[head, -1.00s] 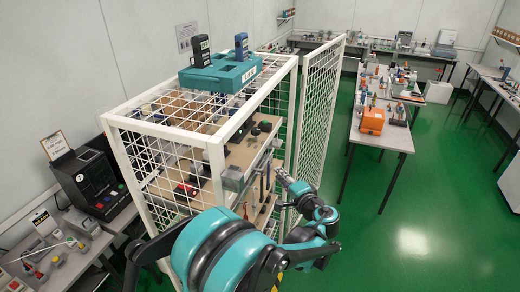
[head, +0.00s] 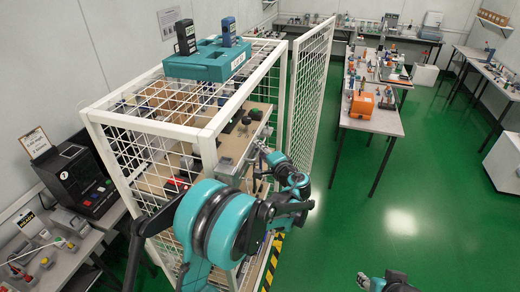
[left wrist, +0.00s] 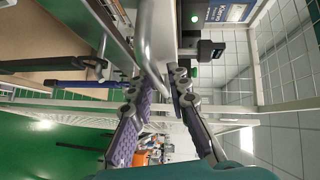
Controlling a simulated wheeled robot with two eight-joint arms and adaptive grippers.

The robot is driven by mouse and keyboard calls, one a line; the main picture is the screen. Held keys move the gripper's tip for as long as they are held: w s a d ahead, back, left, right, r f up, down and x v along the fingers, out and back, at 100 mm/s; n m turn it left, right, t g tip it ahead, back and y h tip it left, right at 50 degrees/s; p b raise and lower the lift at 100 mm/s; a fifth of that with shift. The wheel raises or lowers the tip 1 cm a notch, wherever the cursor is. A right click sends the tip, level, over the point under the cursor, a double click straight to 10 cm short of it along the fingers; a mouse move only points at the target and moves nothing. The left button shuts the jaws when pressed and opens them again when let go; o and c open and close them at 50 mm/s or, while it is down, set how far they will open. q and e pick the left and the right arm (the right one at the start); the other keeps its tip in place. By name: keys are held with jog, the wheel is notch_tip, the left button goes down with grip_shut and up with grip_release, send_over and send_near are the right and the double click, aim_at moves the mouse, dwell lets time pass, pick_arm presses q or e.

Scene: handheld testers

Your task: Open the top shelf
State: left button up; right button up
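The white mesh cabinet (head: 208,133) stands at left with its mesh door (head: 308,90) swung open. Its top shelf (head: 256,109) is a wooden board carrying small dark items, and it shows in the left wrist view (left wrist: 45,40). My left gripper (head: 262,148) is at the cabinet's open front, by the shelf's front edge. In the left wrist view, its two fingers (left wrist: 157,82) are apart, with a curved metal bar handle (left wrist: 147,40) reaching between their tips. Contact with the bar is unclear. My right gripper (head: 365,282) barely shows at the bottom edge; its fingers are unclear.
A teal case (head: 208,65) with two handheld testers sits on the cabinet top. A black device (head: 75,180) and a grey bench (head: 70,262) are at left. A table with an orange box (head: 362,105) stands at back right. Green floor (head: 400,210) is free at right.

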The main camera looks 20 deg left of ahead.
pick_arm(q)
grip_shut()
jog(key=shift+d, duration=0.1)
jog(key=d+b, duration=0.2)
jog(key=d, duration=2.1)
jog(key=shift+s, duration=0.45)
jog(key=shift+f, duration=0.1)
grip_release()
